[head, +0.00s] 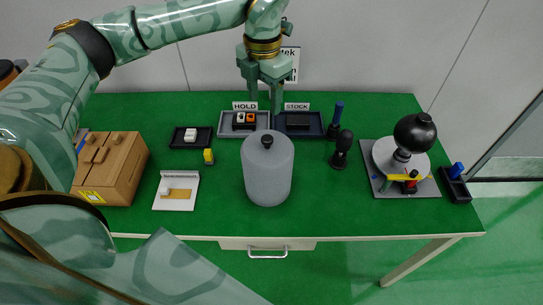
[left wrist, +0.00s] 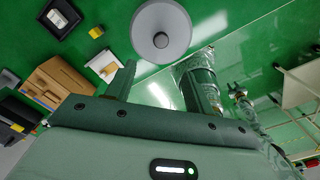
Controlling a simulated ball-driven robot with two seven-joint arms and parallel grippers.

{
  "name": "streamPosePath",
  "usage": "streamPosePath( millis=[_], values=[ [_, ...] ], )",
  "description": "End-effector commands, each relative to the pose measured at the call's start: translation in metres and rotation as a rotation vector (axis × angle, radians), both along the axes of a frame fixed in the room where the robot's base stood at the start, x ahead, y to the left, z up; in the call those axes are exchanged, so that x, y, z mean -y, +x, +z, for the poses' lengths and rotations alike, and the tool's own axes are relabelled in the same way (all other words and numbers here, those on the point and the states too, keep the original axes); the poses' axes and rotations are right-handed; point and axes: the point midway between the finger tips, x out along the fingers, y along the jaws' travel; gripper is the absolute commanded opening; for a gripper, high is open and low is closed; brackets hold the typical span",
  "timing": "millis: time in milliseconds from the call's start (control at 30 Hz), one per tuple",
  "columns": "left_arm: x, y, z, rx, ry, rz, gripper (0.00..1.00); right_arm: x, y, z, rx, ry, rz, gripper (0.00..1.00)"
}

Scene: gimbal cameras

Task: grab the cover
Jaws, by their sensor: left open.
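The cover (head: 268,175) is a grey cylinder with a domed top and a black knob, standing upright on the green table near its middle. In the left wrist view the cover (left wrist: 149,20) shows at the top centre, with its knob facing the camera. My left gripper (head: 265,104) is open and empty, its fingers pointing down. In the head view it appears behind the cover, in front of the labelled trays, apart from the knob. What is under the cover is hidden.
Behind the cover are the HOLD tray (head: 225,130) and the STOCK tray (head: 314,134). A wooden box (head: 122,165) and a white block stand (head: 174,202) are left. Dark-handled tools (head: 341,149) and a plate with a black ball (head: 414,133) are right. The front table strip is clear.

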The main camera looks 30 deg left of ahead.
Motion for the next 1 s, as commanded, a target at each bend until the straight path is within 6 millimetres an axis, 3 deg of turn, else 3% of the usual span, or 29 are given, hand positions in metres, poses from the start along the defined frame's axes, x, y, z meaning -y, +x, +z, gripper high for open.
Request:
streamPosePath(
  millis=[100, 233, 467, 733, 1000],
  values=[
    [0.000, -0.001, -0.034, -0.006, 0.000, 0.000, 0.53, 0.001, -0.014, -0.006, -0.024, -0.002, 0.001, 0.36],
    [0.000, 0.000, -0.059, -0.004, 0.000, 0.000, 0.53, 0.001, -0.014, -0.010, -0.024, -0.002, 0.002, 0.36],
    [0.000, 0.001, -0.079, -0.002, -0.001, 0.001, 0.53, 0.000, -0.001, -0.011, -0.003, 0.000, 0.002, 0.36],
    [0.002, 0.005, -0.120, -0.003, 0.000, 0.001, 0.53, 0.001, -0.003, -0.017, -0.007, -0.001, 0.002, 0.36],
    [0.002, 0.005, -0.126, 0.001, 0.001, 0.000, 0.53, 0.002, -0.004, -0.017, -0.009, -0.003, 0.002, 0.36]
  ],
)
